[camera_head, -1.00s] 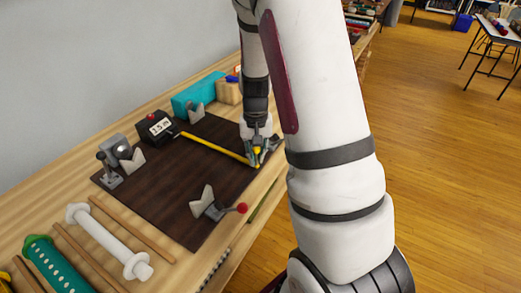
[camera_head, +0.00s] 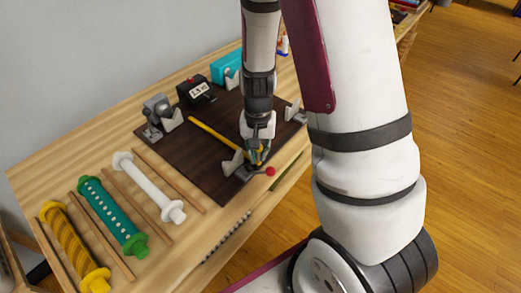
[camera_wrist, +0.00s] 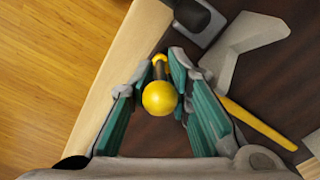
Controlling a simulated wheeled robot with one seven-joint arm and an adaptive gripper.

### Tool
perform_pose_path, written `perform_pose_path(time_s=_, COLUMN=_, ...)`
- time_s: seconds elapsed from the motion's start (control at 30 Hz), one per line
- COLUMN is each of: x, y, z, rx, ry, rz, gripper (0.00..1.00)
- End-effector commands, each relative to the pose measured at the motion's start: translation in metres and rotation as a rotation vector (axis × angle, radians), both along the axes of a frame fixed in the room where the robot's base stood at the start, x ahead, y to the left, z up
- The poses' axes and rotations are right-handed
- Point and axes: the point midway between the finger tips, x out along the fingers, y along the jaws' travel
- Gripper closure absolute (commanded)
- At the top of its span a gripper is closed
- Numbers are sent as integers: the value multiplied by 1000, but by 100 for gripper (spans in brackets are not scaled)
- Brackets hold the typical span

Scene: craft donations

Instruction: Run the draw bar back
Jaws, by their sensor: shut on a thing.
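The draw bar (camera_head: 208,131) is a thin yellow bar lying across a dark brown board (camera_head: 190,160). Its near end is hidden behind my gripper (camera_head: 257,155) in the head view. In the wrist view the bar (camera_wrist: 260,124) runs off to the lower right. A yellow ball knob (camera_wrist: 160,98) on a short stem sits between the green-padded fingers of my gripper (camera_wrist: 158,92), which is shut on it. A pale V-shaped bracket (camera_head: 232,164) stands close beside my gripper; it also shows in the wrist view (camera_wrist: 240,48).
A red-knobbed lever (camera_head: 270,171) sits at the board's front edge. A black box with a display (camera_head: 200,94) and a teal block (camera_head: 227,68) stand behind. White (camera_head: 145,185), green (camera_head: 108,212) and yellow (camera_head: 72,243) spools lie left of the board.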

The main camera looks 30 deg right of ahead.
Motion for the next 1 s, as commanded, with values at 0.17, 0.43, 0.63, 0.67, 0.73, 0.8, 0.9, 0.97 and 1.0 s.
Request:
perform_pose_path(time_s=0.17, x=2, y=5, z=3, rx=6, ry=-3, rz=9, gripper=69)
perform_pose_path(time_s=0.43, x=0, y=4, z=1, rx=5, ry=0, rz=6, gripper=69)
perform_pose_path(time_s=0.63, x=1, y=4, z=15, rx=4, ry=-3, rz=7, gripper=69)
perform_pose_path(time_s=0.67, x=1, y=4, z=20, rx=5, ry=-4, rz=8, gripper=69)
perform_pose_path(time_s=0.73, x=2, y=4, z=33, rx=4, ry=-5, rz=8, gripper=69)
perform_pose_path(time_s=0.8, x=2, y=4, z=48, rx=5, ry=-7, rz=8, gripper=69)
perform_pose_path(time_s=0.9, x=2, y=4, z=69, rx=5, ry=-6, rz=8, gripper=69)
perform_pose_path(time_s=0.97, x=2, y=4, z=80, rx=4, ry=-6, rz=9, gripper=69)
perform_pose_path(time_s=1.0, x=2, y=4, z=88, rx=6, ry=-6, rz=8, gripper=69)
